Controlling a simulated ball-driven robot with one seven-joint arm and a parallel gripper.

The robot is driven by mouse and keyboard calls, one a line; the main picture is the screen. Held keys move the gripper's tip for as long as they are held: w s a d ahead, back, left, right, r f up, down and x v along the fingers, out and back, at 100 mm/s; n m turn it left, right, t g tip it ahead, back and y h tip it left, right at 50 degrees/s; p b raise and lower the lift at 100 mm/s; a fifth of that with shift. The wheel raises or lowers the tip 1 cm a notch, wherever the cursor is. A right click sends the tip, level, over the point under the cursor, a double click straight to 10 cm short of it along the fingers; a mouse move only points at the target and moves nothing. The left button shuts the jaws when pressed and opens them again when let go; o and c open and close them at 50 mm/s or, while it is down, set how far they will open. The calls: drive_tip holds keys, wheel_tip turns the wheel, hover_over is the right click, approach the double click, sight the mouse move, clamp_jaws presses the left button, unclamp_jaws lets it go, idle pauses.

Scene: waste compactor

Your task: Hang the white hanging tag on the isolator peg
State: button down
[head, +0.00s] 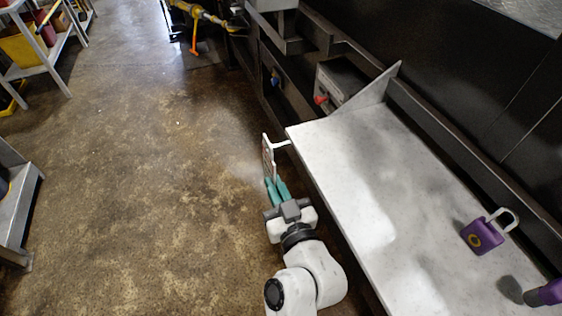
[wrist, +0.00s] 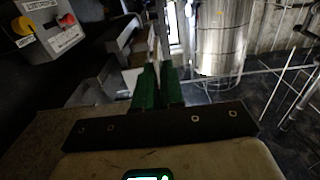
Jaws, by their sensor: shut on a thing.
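My gripper (head: 277,184) has teal fingers and is shut on the white hanging tag (head: 268,157), a thin upright plate with reddish marks, seen nearly edge-on. It is held just off the left far corner of the counter. A short white bar (head: 282,144) runs from the tag's top toward that corner; I cannot tell whether it is part of the tag. In the wrist view the green fingers (wrist: 158,87) are close together, with the tag edge-on (wrist: 155,48) beyond them. I cannot make out the isolator peg for certain. A grey box with a red knob (head: 321,99) stands beyond the counter.
The pale counter (head: 345,190) lies right of my arm, with a raised end plate at its far end. A purple padlock (head: 482,237) and another purple thing (head: 546,292) are on it. Open floor (head: 150,170) lies left. The wrist view shows a labelled control box (wrist: 50,35).

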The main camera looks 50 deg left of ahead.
drive_tip(key=shift+s+a+p, duration=0.3)
drive_tip(key=shift+s+p, duration=0.2)
drive_tip(key=shift+s, duration=0.2)
drive_tip(key=shift+s+a+p, duration=0.25)
drive_tip(key=shift+s+p, duration=0.25)
drive_tip(key=shift+s, duration=0.15)
drive_tip(key=shift+s+a+p, duration=0.3)
drive_tip(key=shift+s+p, duration=0.2)
drive_tip(key=shift+s, duration=0.2)
